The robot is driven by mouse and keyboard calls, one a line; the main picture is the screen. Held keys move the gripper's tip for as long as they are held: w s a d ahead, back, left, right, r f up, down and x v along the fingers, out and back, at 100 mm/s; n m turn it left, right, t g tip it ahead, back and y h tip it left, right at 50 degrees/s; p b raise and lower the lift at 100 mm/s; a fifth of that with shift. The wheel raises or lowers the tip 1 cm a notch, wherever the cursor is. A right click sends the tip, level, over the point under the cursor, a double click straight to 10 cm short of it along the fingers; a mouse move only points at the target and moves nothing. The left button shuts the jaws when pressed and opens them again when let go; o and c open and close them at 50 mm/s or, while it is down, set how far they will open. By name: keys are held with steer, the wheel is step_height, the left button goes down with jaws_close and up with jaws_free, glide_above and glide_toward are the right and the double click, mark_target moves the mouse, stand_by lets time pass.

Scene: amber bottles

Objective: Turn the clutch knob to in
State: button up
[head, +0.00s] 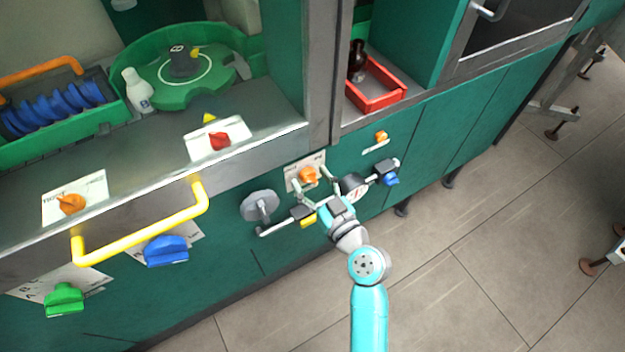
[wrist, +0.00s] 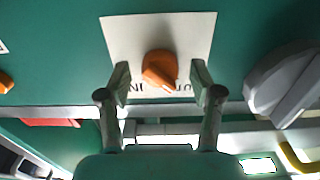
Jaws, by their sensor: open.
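The clutch knob is an orange knob (head: 308,175) on a white plate on the green cabinet front. In the wrist view the orange knob (wrist: 160,68) is central on its white plate (wrist: 190,35), whose IN and OUT lettering appears upside down, IN at lower left and OUT at lower right. The knob's ridge slants to the lower right, toward the OUT side. My gripper (head: 311,182) is open at the plate. In the wrist view my gripper (wrist: 161,75) has one finger on each side of the knob, with gaps between fingers and knob.
A grey handwheel (head: 259,205) stands left of the plate, and a round gauge (head: 353,186) and a blue-handled valve (head: 390,179) stand right. A yellow-handled valve (head: 307,220) is just below my gripper. A yellow rail (head: 145,238) juts out farther left.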

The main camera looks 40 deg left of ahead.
steer(key=c, duration=1.1)
steer(key=shift+c, duration=0.2)
steer(key=shift+m, duration=0.4)
steer(key=m, duration=0.3)
steer(key=shift+m, duration=0.3)
steer(key=m, duration=0.4)
steer(key=shift+m, duration=0.3)
steer(key=m, duration=0.4)
steer(key=shift+m, duration=2.5)
